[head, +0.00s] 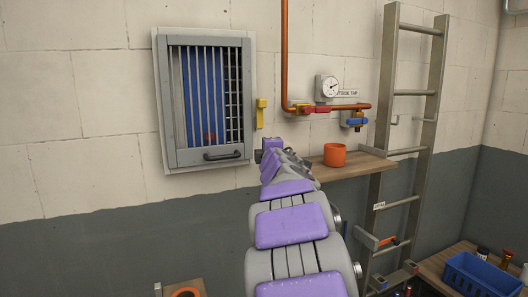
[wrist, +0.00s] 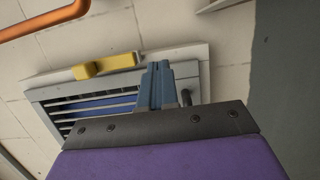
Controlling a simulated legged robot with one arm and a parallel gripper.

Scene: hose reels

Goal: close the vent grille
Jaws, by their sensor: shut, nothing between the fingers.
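The vent grille (head: 176,100) is a grey frame with vertical bars on the pale block wall, left of centre. Behind its bars I see blue, with a dark meshed strip at the right and a small red spot low down. A black handle (head: 222,154) runs along its bottom rail. I cannot tell whether the grille stands slightly ajar. My gripper (head: 270,149) is shut and empty, right of the handle in the picture. In the wrist view its fingers (wrist: 158,86) overlap the grille (wrist: 50,93), beside the handle (wrist: 187,97); contact cannot be judged.
A yellow latch-like piece (head: 261,112) is on the wall right of the grille. Farther right are a copper pipe (head: 284,50), a gauge, taps, and a wooden shelf (head: 350,170) with an orange cup (head: 334,155). A ladder (head: 385,80) leans beyond. The wall below the grille is clear.

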